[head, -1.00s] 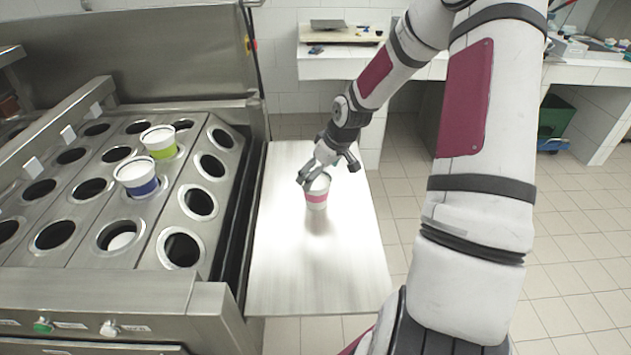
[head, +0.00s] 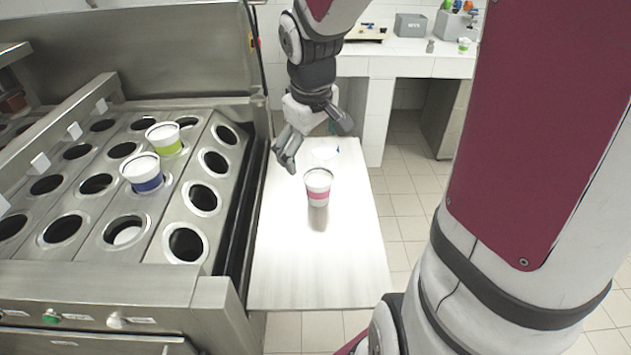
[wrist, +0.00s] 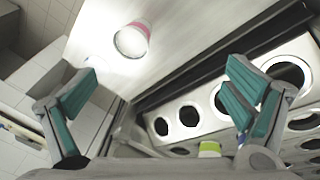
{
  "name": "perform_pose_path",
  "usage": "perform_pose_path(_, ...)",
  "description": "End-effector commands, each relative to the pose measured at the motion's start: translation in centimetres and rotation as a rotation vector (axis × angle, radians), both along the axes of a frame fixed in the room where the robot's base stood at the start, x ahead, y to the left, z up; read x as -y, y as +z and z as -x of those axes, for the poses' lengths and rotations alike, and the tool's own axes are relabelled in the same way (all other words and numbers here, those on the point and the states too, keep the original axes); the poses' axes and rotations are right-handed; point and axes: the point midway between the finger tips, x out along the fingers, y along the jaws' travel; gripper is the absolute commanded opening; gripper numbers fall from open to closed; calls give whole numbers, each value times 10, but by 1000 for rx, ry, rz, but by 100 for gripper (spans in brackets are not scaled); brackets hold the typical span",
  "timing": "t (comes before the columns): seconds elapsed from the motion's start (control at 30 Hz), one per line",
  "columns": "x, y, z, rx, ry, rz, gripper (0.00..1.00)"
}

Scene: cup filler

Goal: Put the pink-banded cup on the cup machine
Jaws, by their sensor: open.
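The white cup with a pink band (head: 318,186) stands upright on the bare metal side shelf (head: 320,270); it also shows at the top of the wrist view (wrist: 131,40). My gripper (head: 315,140) is open and empty, above and behind the cup in the head view, its fingers apart from it. In the wrist view the two teal-padded fingers (wrist: 165,88) are spread wide. The steel cup machine (head: 110,278) is to the left, with rows of round holes, many of them empty.
A blue-banded cup (head: 143,174) and a green-banded cup (head: 164,138) sit in machine holes. A white counter (head: 405,67) with small objects is at the back. Tiled floor (head: 415,200) lies right of the shelf, partly behind my arm.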

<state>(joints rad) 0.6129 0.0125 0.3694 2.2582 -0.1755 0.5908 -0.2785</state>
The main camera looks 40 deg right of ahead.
Motion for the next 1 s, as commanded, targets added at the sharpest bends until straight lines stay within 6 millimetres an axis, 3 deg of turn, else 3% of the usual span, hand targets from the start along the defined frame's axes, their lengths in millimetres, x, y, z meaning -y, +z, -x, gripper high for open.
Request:
perform_pose_path(0.1,-29,34,31,33,-26,21,96)
perform_pose_path(0.3,-70,71,90,99,-80,-16,96)
perform_pose_path(0.5,-100,87,145,155,-113,-115,96)
perform_pose_path(0.6,-109,89,164,169,-118,-159,96)
perform_pose_path(0.73,-115,89,176,174,-120,-194,96)
perform_pose_path(1.0,-115,89,179,173,-123,-201,96)
